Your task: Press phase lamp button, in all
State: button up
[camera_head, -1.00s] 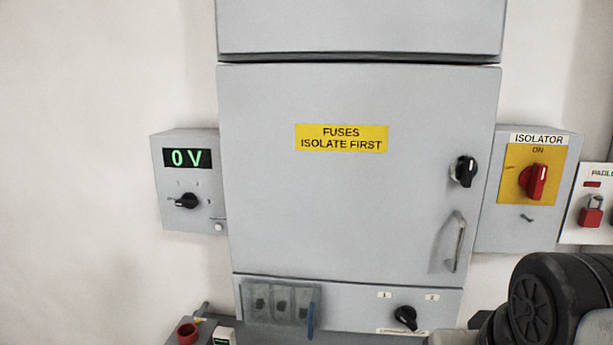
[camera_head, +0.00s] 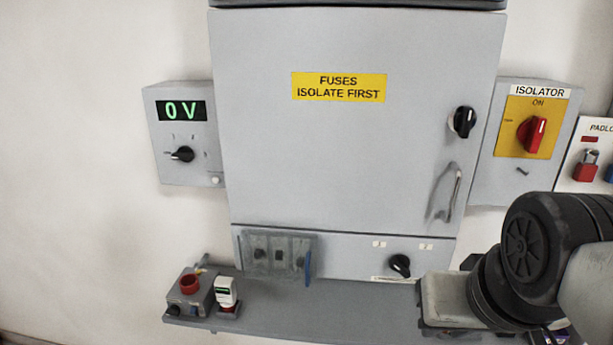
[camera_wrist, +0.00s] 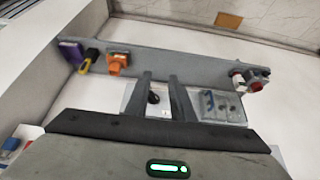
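No part is labelled as a phase lamp button. A small pale round button (camera_head: 214,181) sits at the lower right of the grey meter box (camera_head: 183,165), whose display reads 0 V above a black knob. A panel strip under the fuse door holds a clear-covered block (camera_head: 275,254) and a black knob (camera_head: 400,265); these also show in the wrist view as the block (camera_wrist: 217,107) and the knob (camera_wrist: 153,98). My gripper (camera_wrist: 160,77) has its two fingers apart with nothing between them. It points toward the shelf and panel strip. Contact is not visible.
A shelf (camera_head: 320,304) runs under the cabinet, carrying a red button box (camera_head: 189,290) and a white device (camera_head: 226,291) at left. The isolator (camera_head: 531,135) stands ON at right, beside padlocks (camera_head: 586,166). A door handle (camera_head: 447,193) juts out. My arm covers the lower right.

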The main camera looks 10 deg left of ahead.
grip_shut()
dwell(1.4)
